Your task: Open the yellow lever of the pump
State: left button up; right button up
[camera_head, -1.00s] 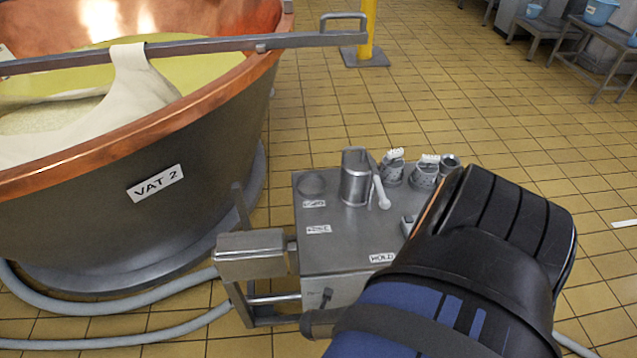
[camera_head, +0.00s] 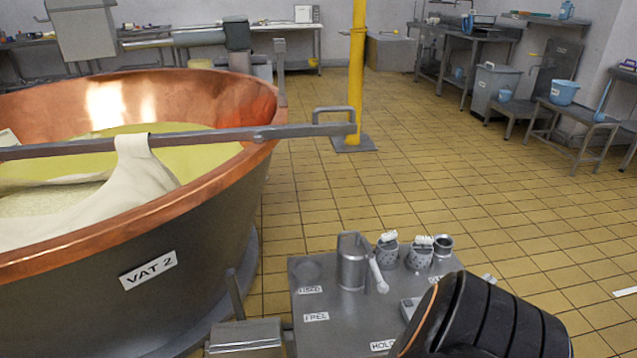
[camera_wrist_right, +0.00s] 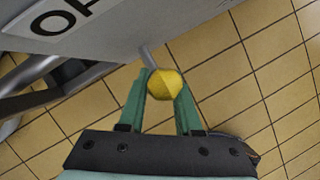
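The yellow knob (camera_wrist_right: 166,84) of the pump's lever shows in the right wrist view, at the end of a short grey rod. My right gripper (camera_wrist_right: 165,88) has its two green fingers apart, one on each side of the knob, with the knob at their tips. Whether the fingers press on it I cannot tell. My left gripper is in neither view.
A copper vat (camera_head: 205,195) labelled VAT 2 stands at the left, with a metal bar (camera_head: 225,135) across it carrying cloth. A yellow post (camera_head: 356,80) rises behind. The tiled floor (camera_head: 480,210) to the right is clear.

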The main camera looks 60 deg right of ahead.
jog(key=shift+o, duration=1.4)
jog(key=shift+w+d+r, duration=0.2)
jog(key=shift+w+d, duration=0.05)
jog(key=shift+d, duration=0.1)
jog(key=shift+o, duration=0.3)
jog(key=shift+a, duration=0.1)
jog(key=shift+s+a+f, duration=0.1)
jog(key=shift+s, duration=0.05)
jog(key=shift+a+r+p, duration=0.15)
jog(key=shift+r+p, duration=0.3)
jog(key=shift+p, duration=0.05)
pick_arm(q)
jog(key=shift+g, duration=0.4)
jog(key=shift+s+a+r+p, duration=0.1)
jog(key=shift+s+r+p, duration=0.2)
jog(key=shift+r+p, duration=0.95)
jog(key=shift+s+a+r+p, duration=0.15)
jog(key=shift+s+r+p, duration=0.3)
jog(key=shift+p, duration=1.45)
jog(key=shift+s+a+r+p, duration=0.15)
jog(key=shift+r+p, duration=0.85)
jog(key=shift+p, duration=0.6)
pick_arm(e)
jog(key=v, duration=1.1)
jog(key=shift+r, duration=0.25)
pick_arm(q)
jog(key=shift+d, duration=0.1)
pick_arm(e)
jog(key=shift+a, duration=0.15)
